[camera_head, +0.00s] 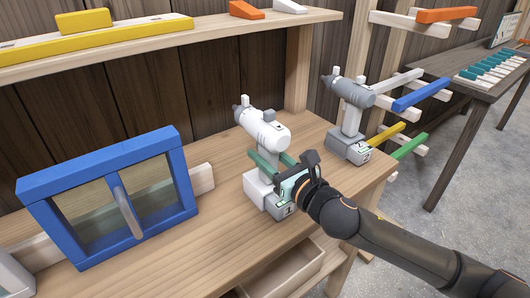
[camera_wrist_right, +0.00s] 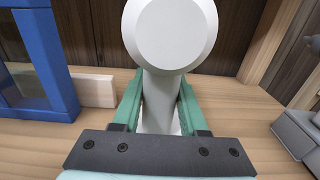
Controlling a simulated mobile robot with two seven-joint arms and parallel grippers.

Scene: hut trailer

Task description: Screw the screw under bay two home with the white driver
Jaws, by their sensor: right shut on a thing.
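The white driver (camera_head: 264,130) stands upright on the bench, its nose pointing up and left; its foot carries a label that seems to read 1. My right gripper (camera_head: 272,160) has its green fingers on both sides of the driver's handle and is shut on it. The right wrist view shows the handle (camera_wrist_right: 157,100) between the fingers, below the round back of the driver body (camera_wrist_right: 170,32). A grey driver (camera_head: 347,91) stands further right on a foot marked 2 (camera_head: 362,153). I cannot make out a screw or a marked bay. My left gripper is not in view.
A blue-framed window (camera_head: 100,165) with a grey bar stands left on the wooden bench (camera_head: 190,250). A shelf (camera_head: 150,45) with yellow and orange blocks runs above. Pegs with coloured bars (camera_head: 422,93) are at right. An open drawer (camera_head: 285,275) is below the bench front.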

